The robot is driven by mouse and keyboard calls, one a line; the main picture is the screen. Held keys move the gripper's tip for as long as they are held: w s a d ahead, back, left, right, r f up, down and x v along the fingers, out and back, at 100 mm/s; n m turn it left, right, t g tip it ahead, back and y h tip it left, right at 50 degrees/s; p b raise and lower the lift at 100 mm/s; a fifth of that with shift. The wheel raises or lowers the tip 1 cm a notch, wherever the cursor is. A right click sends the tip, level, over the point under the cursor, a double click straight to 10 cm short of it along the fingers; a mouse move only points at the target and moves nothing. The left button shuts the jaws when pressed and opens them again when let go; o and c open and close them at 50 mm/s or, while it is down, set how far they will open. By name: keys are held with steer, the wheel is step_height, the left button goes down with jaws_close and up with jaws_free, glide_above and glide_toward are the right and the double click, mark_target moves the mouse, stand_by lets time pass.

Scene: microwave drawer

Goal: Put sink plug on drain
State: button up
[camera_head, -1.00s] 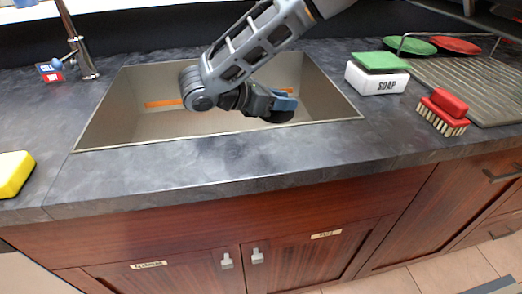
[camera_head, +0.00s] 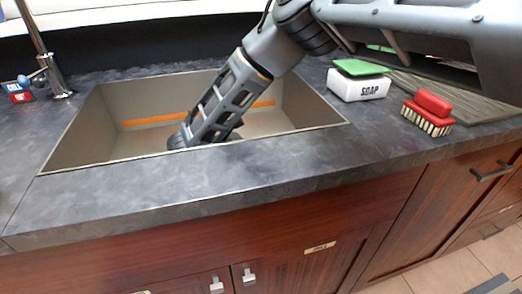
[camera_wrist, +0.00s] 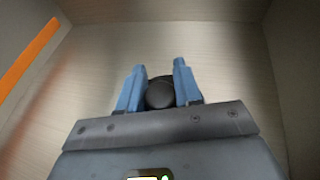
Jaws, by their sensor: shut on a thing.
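My gripper (camera_wrist: 160,85) shows in the wrist view with its two blue fingers shut on the dark round sink plug (camera_wrist: 160,97). The plug sits between the fingers, partly hidden behind them. In the head view my arm reaches down into the sink basin (camera_head: 95,130), and its forearm hides most of the gripper. The basin floor (camera_wrist: 225,60) shows pale around the gripper in the wrist view. I cannot see the drain in either view, and cannot tell whether the plug touches the floor.
An orange stripe (camera_head: 150,120) runs along the basin wall. A white soap box (camera_head: 358,86) with a green sponge (camera_head: 361,67) stands right of the sink, beside a red brush (camera_head: 430,108). The faucet (camera_head: 50,75) stands at the back left. The front counter (camera_head: 190,190) is clear.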

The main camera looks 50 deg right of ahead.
steer(key=o, duration=1)
steer(key=shift+f, duration=0.1)
steer(key=shift+v, duration=3.75)
